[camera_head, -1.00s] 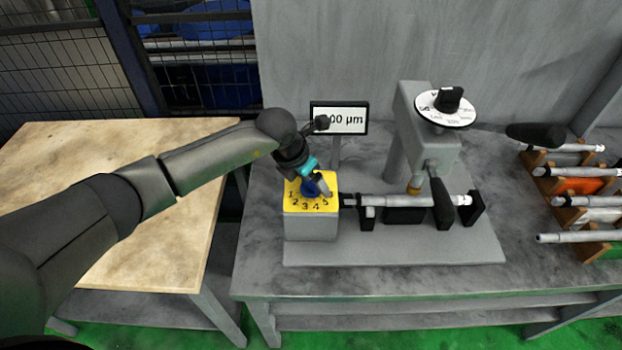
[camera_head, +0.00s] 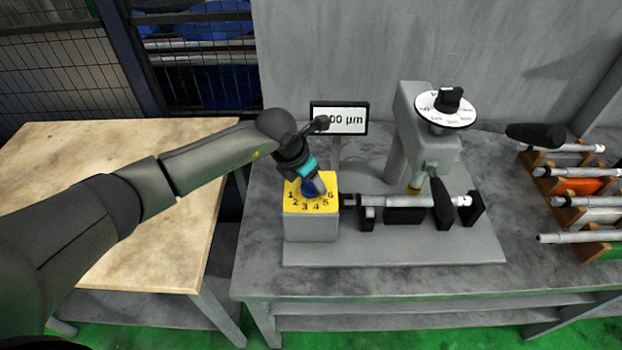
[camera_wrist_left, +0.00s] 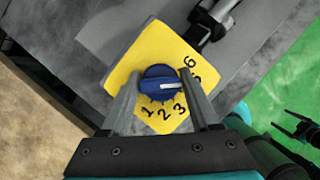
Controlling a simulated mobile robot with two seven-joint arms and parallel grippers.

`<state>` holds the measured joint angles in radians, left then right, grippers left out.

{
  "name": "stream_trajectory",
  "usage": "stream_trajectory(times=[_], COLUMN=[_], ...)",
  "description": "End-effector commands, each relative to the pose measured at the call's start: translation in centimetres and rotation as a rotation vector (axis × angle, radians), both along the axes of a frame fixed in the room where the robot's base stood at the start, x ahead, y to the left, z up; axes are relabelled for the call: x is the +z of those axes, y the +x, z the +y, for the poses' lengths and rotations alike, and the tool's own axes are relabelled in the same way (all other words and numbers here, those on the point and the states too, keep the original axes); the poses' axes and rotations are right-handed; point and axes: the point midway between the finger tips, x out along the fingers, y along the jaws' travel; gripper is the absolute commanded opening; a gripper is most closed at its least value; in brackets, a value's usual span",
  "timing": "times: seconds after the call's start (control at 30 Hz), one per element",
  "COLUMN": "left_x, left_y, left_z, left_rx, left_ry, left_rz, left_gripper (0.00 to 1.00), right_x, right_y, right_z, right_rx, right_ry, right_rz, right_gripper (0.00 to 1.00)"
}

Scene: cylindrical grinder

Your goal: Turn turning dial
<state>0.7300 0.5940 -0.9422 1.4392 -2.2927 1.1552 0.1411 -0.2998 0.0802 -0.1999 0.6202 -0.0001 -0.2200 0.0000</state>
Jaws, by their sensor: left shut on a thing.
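The turning dial (camera_head: 312,187) is a blue knob on the yellow numbered face of a grey box. In the left wrist view the blue dial (camera_wrist_left: 155,80) has a white pointer aimed to the right, at the right finger, between the 3 and the 5. The 4 is hidden there. My left gripper (camera_head: 316,189) reaches down onto the dial from above. In the left wrist view the left gripper (camera_wrist_left: 159,84) has one finger on each side of the dial and is shut on it. A dark, jaw-like part, perhaps my right gripper, shows at the right edge of the wrist view, too small to read.
A display (camera_head: 339,118) reading "00 µm", partly covered, stands behind the box. A grey gauge stand (camera_head: 420,125) with a black knob on a white disc and a clamped shaft (camera_head: 415,201) are to the right. A rack of shafts (camera_head: 580,200) is farther right.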

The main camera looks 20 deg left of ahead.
Motion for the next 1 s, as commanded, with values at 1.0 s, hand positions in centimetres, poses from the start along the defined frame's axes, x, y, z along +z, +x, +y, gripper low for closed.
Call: stream_trajectory(times=[1.0], left_x=[-0.1], left_y=[0.1], left_z=[0.0], left_rx=[-0.489], left_ry=[0.001], left_rz=[-0.002], left_gripper=[0.07], right_x=[-5.7], right_y=[0.0], right_z=[0.0], right_rx=[0.000], right_ry=[0.000], right_rz=[0.001], right_gripper=[0.90])
